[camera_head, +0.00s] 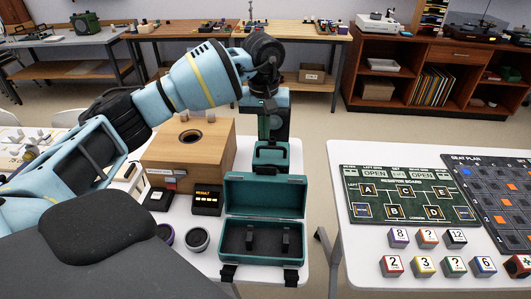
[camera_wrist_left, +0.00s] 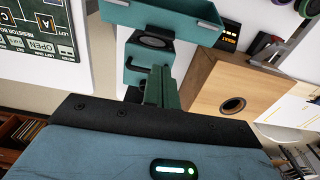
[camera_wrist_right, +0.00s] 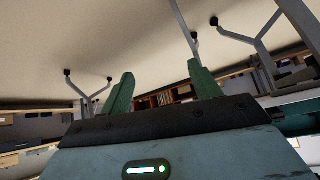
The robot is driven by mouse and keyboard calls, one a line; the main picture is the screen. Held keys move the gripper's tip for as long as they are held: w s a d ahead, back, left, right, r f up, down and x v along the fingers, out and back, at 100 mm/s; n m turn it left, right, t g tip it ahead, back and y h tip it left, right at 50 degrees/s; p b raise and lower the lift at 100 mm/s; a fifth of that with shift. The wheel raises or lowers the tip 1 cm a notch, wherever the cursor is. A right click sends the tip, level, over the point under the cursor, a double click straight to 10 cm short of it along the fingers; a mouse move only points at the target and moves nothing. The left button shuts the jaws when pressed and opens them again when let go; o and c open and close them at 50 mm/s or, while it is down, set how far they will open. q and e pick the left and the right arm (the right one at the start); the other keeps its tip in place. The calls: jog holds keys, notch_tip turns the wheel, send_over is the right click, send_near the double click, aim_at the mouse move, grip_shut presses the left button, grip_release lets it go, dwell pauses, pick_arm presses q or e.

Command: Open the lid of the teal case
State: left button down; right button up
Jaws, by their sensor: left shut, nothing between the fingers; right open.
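The teal case (camera_head: 262,255) stands on the white table with its lid (camera_head: 263,197) raised roughly upright at the back. Its dark interior shows, with two dark upright pieces inside. Two dark latches hang at its front edge. In the left wrist view, part of the teal case (camera_wrist_left: 170,15) shows at the top. My left gripper (camera_head: 268,128) is beyond the raised lid, pointing down, apart from it; its green fingers (camera_wrist_left: 157,85) are closed together and empty. My right gripper (camera_wrist_right: 162,82) is open and empty, seen only in its wrist view.
A smaller teal piece with a dark handle (camera_head: 271,156) is behind the lid, close to my left fingers. A wooden box with a round hole (camera_head: 190,158) and a RESULT display (camera_head: 207,200) stand left of the case. A resistor board (camera_head: 410,195) is on the right table, across a gap.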

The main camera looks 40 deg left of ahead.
pick_arm(q)
jog(key=shift+f+p, duration=0.3)
jog(key=shift+f, duration=4.7)
pick_arm(e)
jog(key=shift+s+d+r, duration=0.15)
jog(key=shift+d+r, duration=0.05)
jog(key=shift+r, duration=0.05)
pick_arm(q)
jog(key=shift+s+r, duration=0.1)
pick_arm(e)
jog(key=shift+s, duration=0.1)
